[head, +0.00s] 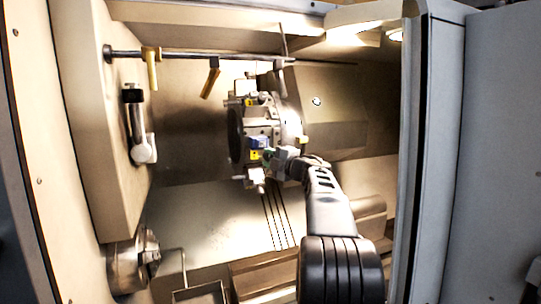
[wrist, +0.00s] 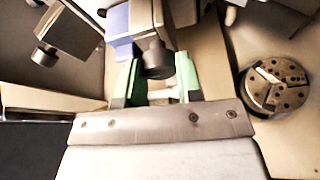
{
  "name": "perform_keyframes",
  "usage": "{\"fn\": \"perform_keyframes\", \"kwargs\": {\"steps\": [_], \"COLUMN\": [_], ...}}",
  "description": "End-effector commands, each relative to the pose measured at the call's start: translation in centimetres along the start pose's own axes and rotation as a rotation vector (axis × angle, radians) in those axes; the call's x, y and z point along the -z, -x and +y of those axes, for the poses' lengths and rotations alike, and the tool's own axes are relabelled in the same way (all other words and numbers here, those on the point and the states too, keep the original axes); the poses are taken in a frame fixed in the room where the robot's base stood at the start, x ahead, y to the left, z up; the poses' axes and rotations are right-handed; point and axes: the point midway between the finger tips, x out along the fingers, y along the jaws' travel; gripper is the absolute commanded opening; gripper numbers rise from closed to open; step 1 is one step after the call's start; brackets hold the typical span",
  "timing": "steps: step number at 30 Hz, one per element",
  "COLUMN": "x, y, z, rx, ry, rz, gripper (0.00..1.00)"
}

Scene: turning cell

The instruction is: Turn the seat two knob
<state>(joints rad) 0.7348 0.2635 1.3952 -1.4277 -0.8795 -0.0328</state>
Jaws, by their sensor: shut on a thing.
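A black round knob (wrist: 157,60) sits on a blue and grey holder (wrist: 140,22) in the wrist view. My gripper (wrist: 158,82) has green fingertips, one on each side of this knob, and is shut on it. In the head view my gripper (head: 280,158) is at the lower front of the tool turret (head: 262,128), beside a blue block (head: 259,142) with a yellow tag (head: 254,155) below it. The knob itself is too small to make out there. I cannot read which seat number it belongs to.
Another dark holder with a black knob (wrist: 45,55) is at left in the wrist view. A round chuck (wrist: 275,88) is at right; it is lower left in the head view (head: 135,265). A rail (head: 190,57) crosses above the turret. The door frame (head: 412,160) stands right.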

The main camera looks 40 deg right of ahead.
Motion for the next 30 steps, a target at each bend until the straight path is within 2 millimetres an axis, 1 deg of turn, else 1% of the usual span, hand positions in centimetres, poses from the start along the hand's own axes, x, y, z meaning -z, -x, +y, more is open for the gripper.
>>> {"fn": "perform_keyframes", "kwargs": {"steps": [6, 12, 27, 28, 30], "x": [0.02, 0.01, 0.01, 0.01, 0.01], "y": [-0.01, -0.01, -0.01, -0.01, -0.01], "z": [0.15, 0.11, 0.06, 0.06, 0.06], "rx": [0.037, 0.053, 0.058, 0.058, 0.058], "ry": [0.089, 0.130, 0.143, 0.143, 0.143], "rz": [0.000, 0.000, 0.000, 0.000, 0.000], "gripper": [0.09, 0.09, 0.09, 0.35, 0.42]}}
